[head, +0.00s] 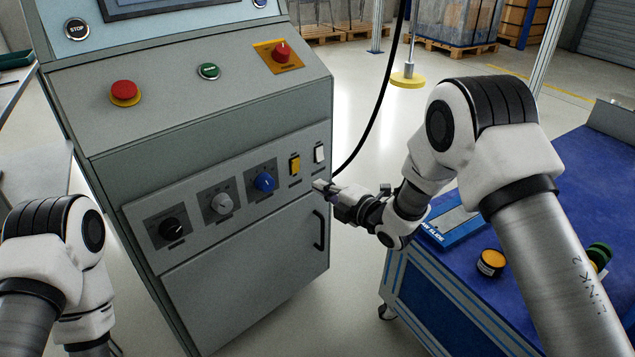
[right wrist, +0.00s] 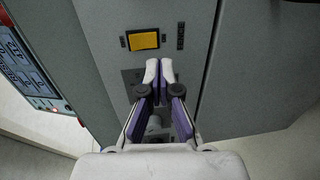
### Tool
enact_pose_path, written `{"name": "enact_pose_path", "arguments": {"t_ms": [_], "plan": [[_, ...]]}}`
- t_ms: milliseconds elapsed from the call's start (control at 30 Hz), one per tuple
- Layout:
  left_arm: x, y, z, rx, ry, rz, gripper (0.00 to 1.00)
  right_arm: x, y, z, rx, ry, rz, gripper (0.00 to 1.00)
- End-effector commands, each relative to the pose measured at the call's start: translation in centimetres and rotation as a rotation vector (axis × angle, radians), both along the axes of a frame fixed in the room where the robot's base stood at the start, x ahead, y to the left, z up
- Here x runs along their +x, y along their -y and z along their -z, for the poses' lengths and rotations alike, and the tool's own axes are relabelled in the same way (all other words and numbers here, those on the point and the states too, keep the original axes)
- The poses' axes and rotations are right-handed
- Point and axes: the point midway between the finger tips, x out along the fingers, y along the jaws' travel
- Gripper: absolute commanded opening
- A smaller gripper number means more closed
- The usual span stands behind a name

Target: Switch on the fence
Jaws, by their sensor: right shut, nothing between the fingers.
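A grey control cabinet (head: 226,265) stands in front of me. My right gripper (head: 319,185) is shut and empty, just below and in front of the white switch. In the right wrist view the shut fingertips (right wrist: 158,65) are below the yellow switch (right wrist: 143,40), over part of a dark plate (right wrist: 130,77). The fingers hide what is behind them. I cannot tell whether they touch the panel. My left gripper is out of view.
Left of the switches are a blue knob (head: 265,182), a grey knob (head: 222,204) and a black knob (head: 171,229). A red mushroom button (head: 124,92), green button (head: 208,71) and red rotary switch (head: 281,52) sit above. A blue workbench (head: 575,165) is right; a black cable (head: 376,107) hangs behind.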

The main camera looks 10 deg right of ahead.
Motion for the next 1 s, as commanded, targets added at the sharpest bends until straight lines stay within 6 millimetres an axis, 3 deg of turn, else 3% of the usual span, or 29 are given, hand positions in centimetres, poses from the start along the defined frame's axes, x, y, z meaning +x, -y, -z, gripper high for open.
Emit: {"name": "enact_pose_path", "arguments": {"t_ms": [200,400,900,1000], "plan": [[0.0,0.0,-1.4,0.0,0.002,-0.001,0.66,-3.9,2.6,0.4,0.002,-0.005,0.002,0.0],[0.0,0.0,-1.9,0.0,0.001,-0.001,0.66,-6.2,3.9,0.9,0.001,-0.002,0.0,0.0],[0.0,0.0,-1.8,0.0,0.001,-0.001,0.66,-6.4,4.1,1.1,0.0,-0.001,-0.001,0.0],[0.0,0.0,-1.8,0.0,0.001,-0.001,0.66,-6.9,4.0,2.6,-0.002,-0.028,-0.003,0.0]]}}
